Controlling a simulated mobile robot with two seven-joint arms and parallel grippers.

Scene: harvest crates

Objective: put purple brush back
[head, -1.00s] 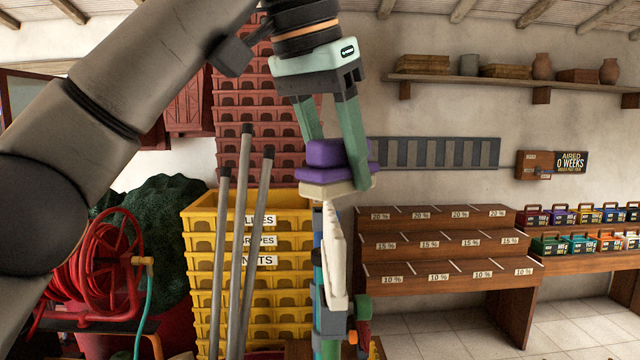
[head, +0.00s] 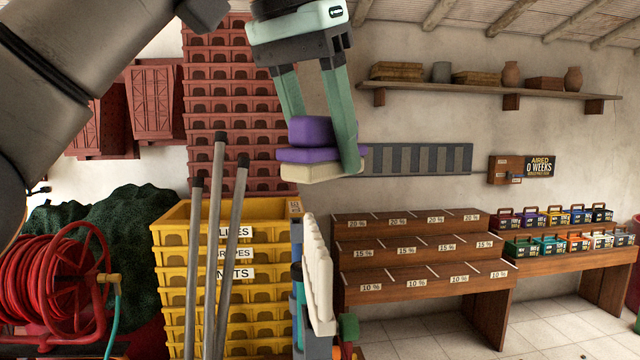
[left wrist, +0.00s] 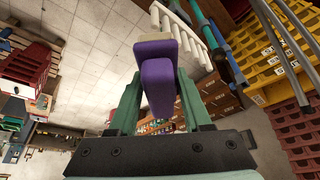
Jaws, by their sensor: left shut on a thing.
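The purple brush (head: 308,132) has a purple block-shaped grip, a purple body and a pale underside. My left gripper (head: 322,160) is shut on it, one green finger on each side, and holds it in the air with the pale side down. In the left wrist view the purple brush (left wrist: 158,85) shows between the fingers of the left gripper (left wrist: 160,98). A grey wall strip with dark slots (head: 420,158) lies behind and to the right of the brush in the head view. My right gripper is not in view.
Stacked yellow crates (head: 170,235) stand at left, with grey poles (head: 215,230) before them. A pale ridged piece (head: 318,270) stands upright below the brush. A stepped wooden stand (head: 415,250) is at right. A red hose reel (head: 50,275) is far left.

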